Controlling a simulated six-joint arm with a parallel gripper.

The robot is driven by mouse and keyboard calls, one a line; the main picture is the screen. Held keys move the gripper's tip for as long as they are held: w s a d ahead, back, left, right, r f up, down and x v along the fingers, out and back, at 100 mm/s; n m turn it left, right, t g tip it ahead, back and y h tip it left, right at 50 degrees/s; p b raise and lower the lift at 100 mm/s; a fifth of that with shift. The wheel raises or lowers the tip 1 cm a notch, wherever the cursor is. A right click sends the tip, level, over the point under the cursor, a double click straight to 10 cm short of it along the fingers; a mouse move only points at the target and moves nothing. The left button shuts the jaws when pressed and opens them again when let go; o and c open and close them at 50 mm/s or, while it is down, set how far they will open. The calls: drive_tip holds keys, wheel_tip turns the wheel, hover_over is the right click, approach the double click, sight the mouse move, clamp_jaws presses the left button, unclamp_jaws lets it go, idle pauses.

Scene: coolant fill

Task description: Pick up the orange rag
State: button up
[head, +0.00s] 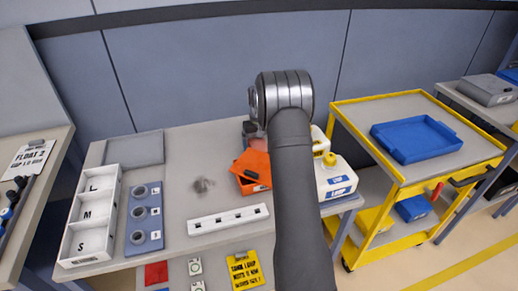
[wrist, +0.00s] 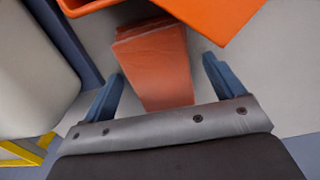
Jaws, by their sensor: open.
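In the wrist view the orange rag (wrist: 160,65) looks like a folded, dull red-orange stack with layered edges, lying on the grey surface. My gripper (wrist: 163,72) is open, with one blue finger on each side of the rag. Gaps show between the fingers and the rag's sides, and the rag's near end runs in toward the gripper's grey edge. Whether it touches there I cannot tell. In the head view my arm hides the gripper, and I cannot make out the rag for certain.
Bright orange parts lie close at the upper left and upper right of the wrist view. In the head view an orange bin (head: 248,186) with dark items stands left of my arm, and a white jug (head: 337,180) right. A white strip (head: 228,219) lies in front.

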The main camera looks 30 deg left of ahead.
drive_tip(key=c, duration=1.1)
drive_tip(key=shift+o, duration=0.2)
drive_tip(key=shift+r, duration=0.1)
drive_tip(key=shift+r, duration=0.55)
drive_tip(key=s+a, duration=0.9)
drive_tip(key=shift+s+a+r, duration=0.2)
wheel_tip(320, 180, up, 13)
drive_tip(key=shift+r, duration=0.15)
drive_tip(key=shift+w+d, duration=0.1)
